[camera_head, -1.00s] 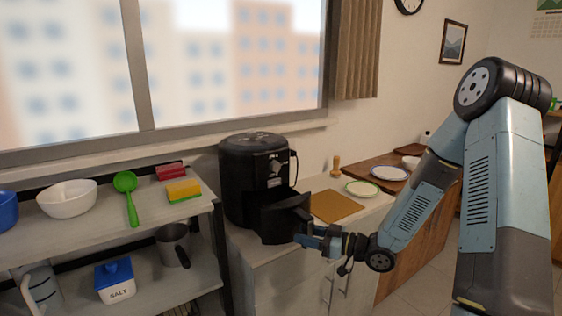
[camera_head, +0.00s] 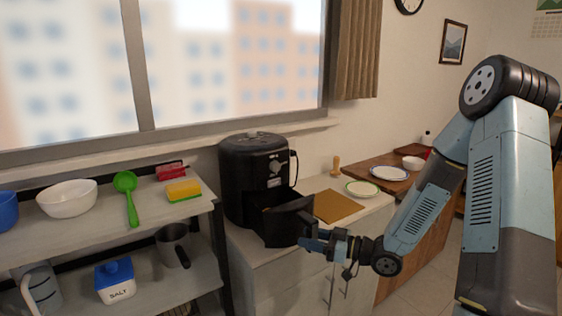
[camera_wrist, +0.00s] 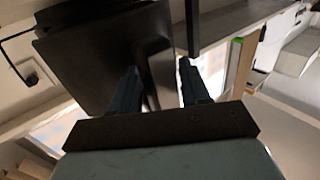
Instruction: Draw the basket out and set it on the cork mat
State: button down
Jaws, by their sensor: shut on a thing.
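The black basket (camera_head: 284,224) is partly drawn out of the front of the black air fryer (camera_head: 256,170) on the cabinet top. In the wrist view, my gripper's fingers (camera_wrist: 158,88) stand on either side of a dark part of the handle, with a dark panel behind. The cork mat (camera_head: 336,206) lies bare on the cabinet top, to the right of the basket.
A shelf with a white bowl (camera_head: 67,198), a green ladle (camera_head: 128,190) and a yellow sponge (camera_head: 184,190) is at the left. The cabinet's front edge is close to the basket.

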jog(key=shift+s+d, duration=0.8)
jog(key=shift+s, duration=0.35)
dwell(0.4)
jog(key=shift+s, duration=0.1)
dwell(0.4)
